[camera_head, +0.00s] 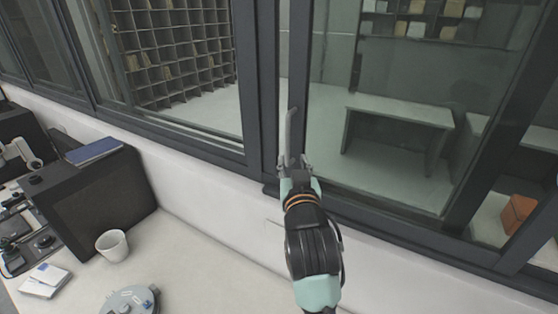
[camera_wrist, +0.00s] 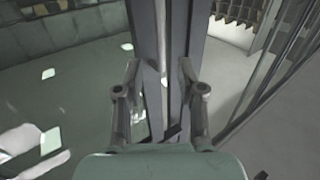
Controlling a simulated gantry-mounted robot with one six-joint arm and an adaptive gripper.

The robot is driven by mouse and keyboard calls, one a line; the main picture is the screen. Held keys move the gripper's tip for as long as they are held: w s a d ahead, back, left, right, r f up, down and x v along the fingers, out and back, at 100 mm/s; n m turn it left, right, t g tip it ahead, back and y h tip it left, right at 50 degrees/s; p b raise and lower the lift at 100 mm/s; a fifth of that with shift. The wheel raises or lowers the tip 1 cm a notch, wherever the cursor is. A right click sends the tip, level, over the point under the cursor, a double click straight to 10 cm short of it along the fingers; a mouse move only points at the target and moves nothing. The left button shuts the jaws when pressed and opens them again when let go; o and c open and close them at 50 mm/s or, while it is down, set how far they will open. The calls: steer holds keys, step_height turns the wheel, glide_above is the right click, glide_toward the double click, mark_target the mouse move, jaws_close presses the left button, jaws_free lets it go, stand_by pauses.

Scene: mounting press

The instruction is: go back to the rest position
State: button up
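My gripper (camera_head: 294,164) is raised in front of the dark window frame, right of centre in the head view. In the wrist view my gripper (camera_wrist: 159,72) has its two fingers apart, with the upright frame bars (camera_wrist: 146,30) showing in the gap behind them. I see nothing clasped between the fingers. A pale grey upright bar (camera_head: 291,128) shows just above the fingers in the head view. I cannot tell whether it touches them.
A white counter (camera_head: 190,245) runs below the windows. On it are a white cup (camera_head: 112,245), a black box (camera_head: 105,190) with a blue book (camera_head: 94,151), a round grey device (camera_head: 130,300) and white papers (camera_head: 45,281). The counter is clear between the cup and my arm.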

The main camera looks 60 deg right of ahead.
steer(key=shift+w+a, duration=0.1)
steer(key=w+a+f+n+t+y+p, duration=0.1)
steer(key=w+a+f+n+y, duration=0.15)
steer(key=a, duration=0.75)
steer(key=w+a+f+n+t+y+p, duration=0.2)
steer(key=a+f+y, duration=0.15)
steer(key=a, duration=0.65)
steer(key=s+a+f+n+y, duration=0.2)
steer(key=a, duration=0.6)
steer(key=s+a+f+n+g+y+p, duration=0.1)
steer(key=s+a+f+n+y, duration=0.1)
steer(key=a, duration=0.6)
steer(key=s+a+f+n+y+p, duration=0.1)
steer(key=a+y, duration=0.3)
steer(key=a, duration=0.4)
steer(key=shift+s+f+n, duration=0.45)
steer(key=shift+s, duration=0.35)
